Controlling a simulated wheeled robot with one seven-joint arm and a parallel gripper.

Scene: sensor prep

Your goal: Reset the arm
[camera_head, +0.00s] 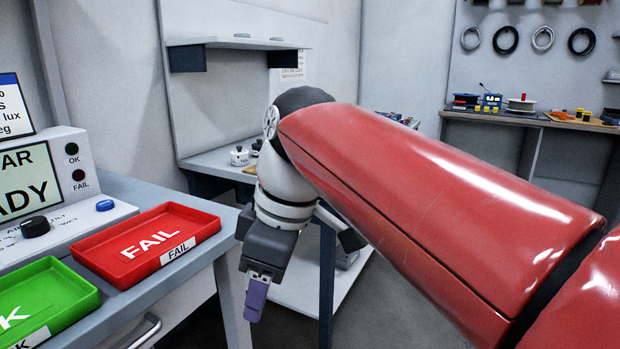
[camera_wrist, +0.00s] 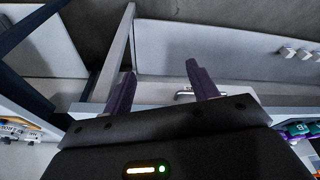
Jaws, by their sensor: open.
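My red arm reaches in from the right in the head view and bends down at the elbow. My gripper (camera_head: 257,297) points downward beside the left bench, in front of its right end and over the floor. In the wrist view its two purple fingers (camera_wrist: 160,90) stand well apart, with nothing between them. My gripper is open and empty and touches nothing that I can see.
A red FAIL tray (camera_head: 190,218) and a green tray (camera_head: 72,289) sit on the left bench, near a tester (camera_head: 35,200) with a screen. A shelved bench (camera_head: 215,160) stands behind my arm. Another workbench (camera_head: 540,118) is at the back right.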

